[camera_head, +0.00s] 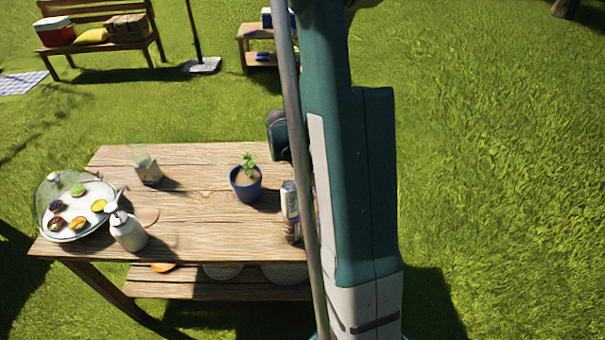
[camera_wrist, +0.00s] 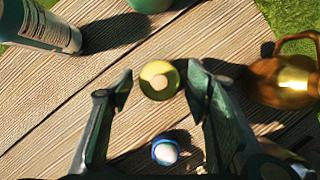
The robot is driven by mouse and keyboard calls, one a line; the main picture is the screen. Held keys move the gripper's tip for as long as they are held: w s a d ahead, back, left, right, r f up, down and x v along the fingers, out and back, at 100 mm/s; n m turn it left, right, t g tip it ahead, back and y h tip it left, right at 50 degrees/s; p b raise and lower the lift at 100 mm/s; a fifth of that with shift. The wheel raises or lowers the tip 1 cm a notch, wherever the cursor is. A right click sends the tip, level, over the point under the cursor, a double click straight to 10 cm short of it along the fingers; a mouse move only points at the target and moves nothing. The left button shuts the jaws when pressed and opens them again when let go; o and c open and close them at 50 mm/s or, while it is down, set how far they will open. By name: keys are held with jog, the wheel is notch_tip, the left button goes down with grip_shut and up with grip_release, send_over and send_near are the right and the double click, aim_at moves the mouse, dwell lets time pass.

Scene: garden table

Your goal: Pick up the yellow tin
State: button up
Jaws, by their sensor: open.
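In the wrist view the yellow tin (camera_wrist: 150,92) is seen from above as a small round thing with a yellow rim and a paler middle. It stands on the wooden table. My gripper (camera_wrist: 159,84) is open, with one fingertip on each side of the tin. A gap shows between the left fingertip and the tin; the right fingertip is closer, and I cannot tell if it touches. The height of the fingertips against the tin is not clear. In the head view I cannot make out the tin or the fingertips; my arm covers that part of the table.
In the wrist view a copper vessel (camera_wrist: 290,78) stands close right of my gripper, a small blue-and-white thing (camera_wrist: 165,152) below the tin, a labelled bottle (camera_wrist: 42,28) upper left. The head view shows a potted plant (camera_head: 246,186), white pump bottle (camera_head: 127,231) and glass-domed tray (camera_head: 85,232).

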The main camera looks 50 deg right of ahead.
jog(key=shift+d+f, duration=0.2)
jog(key=shift+f, duration=0.4)
jog(key=c, duration=1)
